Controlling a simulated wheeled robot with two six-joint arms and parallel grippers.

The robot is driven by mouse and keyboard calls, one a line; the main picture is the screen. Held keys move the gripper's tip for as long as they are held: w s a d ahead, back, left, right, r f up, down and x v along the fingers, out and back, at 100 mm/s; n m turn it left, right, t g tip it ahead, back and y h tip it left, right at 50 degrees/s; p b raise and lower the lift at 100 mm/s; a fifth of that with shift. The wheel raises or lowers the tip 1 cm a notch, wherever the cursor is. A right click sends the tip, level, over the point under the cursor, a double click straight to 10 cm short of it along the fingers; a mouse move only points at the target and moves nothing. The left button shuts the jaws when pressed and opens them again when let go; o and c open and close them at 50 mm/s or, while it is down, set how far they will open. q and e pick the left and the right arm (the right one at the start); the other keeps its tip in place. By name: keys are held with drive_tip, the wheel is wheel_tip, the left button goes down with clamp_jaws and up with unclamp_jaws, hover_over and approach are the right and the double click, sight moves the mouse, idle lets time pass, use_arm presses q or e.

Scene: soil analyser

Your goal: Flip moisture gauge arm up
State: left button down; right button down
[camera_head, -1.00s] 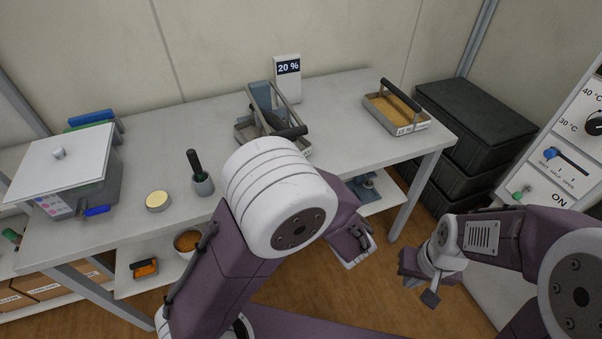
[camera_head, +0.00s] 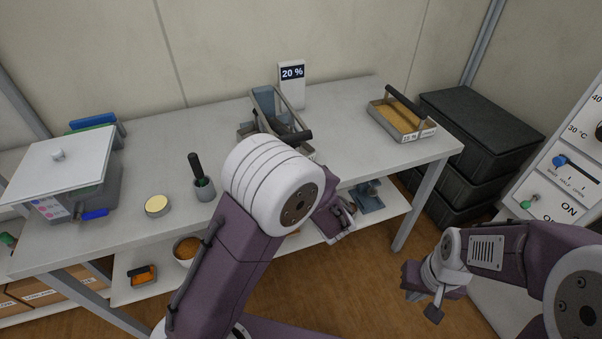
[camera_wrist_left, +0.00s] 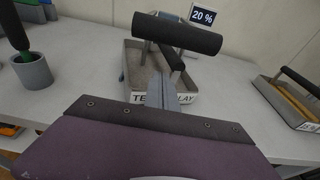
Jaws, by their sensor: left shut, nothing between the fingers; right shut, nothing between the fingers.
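The moisture gauge (camera_head: 291,84) stands at the back of the table with a white display reading 20 %. Its grey-railed arm (camera_head: 283,107) slopes down toward me and ends in a black handle (camera_head: 297,137), large in the left wrist view (camera_wrist_left: 178,33). My right gripper (camera_head: 413,294) is shut and empty, away from the table.
A second tray of soil (camera_head: 401,116) stands to the right. Black crates (camera_head: 480,125) and a control panel (camera_head: 565,175) are at the right.

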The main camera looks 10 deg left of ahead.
use_arm(q)
wheel_tip(320, 180, up, 4)
drive_tip(key=shift+f+p, duration=0.1)
drive_tip(key=shift+p, duration=0.45)
